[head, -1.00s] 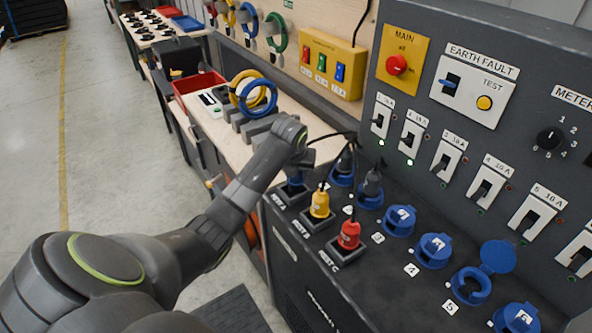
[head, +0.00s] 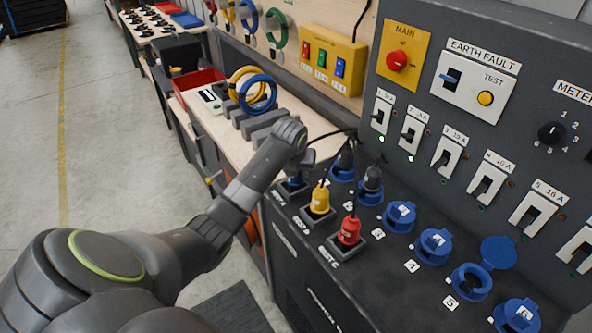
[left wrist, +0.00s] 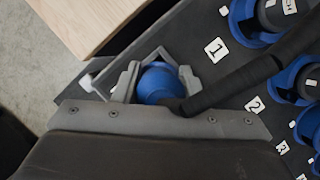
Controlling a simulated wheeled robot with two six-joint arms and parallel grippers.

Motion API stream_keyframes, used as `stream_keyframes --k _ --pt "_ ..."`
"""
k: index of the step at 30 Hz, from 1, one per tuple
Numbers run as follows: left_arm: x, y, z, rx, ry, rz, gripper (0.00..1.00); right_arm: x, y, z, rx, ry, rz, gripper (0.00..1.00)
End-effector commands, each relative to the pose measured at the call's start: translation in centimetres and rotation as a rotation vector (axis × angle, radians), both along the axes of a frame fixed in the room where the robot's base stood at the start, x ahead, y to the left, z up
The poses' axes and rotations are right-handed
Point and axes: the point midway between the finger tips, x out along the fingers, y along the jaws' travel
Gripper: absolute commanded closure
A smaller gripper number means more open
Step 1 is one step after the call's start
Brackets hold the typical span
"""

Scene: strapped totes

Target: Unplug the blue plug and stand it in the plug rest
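The blue plug (head: 295,180) is upright at the first rest, REST A (head: 281,196), mostly covered by my left gripper in the head view. In the left wrist view the blue plug (left wrist: 158,83) sits between the two fingers of my left gripper (left wrist: 158,78), which appear to press on its sides. The square rim of the rest shows around it. A thick black cable (left wrist: 235,85) leads from the plug to the right. Whether the plug is fully seated is hidden. My right gripper is not in view.
A yellow plug (head: 320,198) and a red plug (head: 349,230) stand in the neighbouring rests. Grey plugs sit in sockets 1 (head: 344,162) and 2 (head: 372,180); several other blue sockets are capped or open. The switch panel (head: 480,150) rises behind. A wooden bench (head: 237,148) lies to the left.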

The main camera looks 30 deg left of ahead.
Motion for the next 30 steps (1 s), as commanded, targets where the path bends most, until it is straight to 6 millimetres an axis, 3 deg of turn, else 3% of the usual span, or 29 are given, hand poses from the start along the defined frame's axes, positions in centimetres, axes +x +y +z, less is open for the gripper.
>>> stream_keyframes --k 1,5,17,23,30 --pt "0.0 0.0 0.0 0.000 -0.001 0.000 0.55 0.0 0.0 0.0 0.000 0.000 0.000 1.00" --pt "0.0 0.0 0.0 0.000 0.000 0.000 0.38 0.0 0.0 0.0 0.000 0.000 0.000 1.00" --pt "-0.2 -0.1 0.7 0.000 -0.001 0.000 0.38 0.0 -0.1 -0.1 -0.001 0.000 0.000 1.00" --pt "-1.2 -0.5 3.5 0.002 -0.006 -0.001 0.38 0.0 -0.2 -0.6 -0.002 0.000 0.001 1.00" --pt "-3.3 -1.3 8.8 0.004 -0.007 -0.002 0.38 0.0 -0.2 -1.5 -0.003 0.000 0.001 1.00"
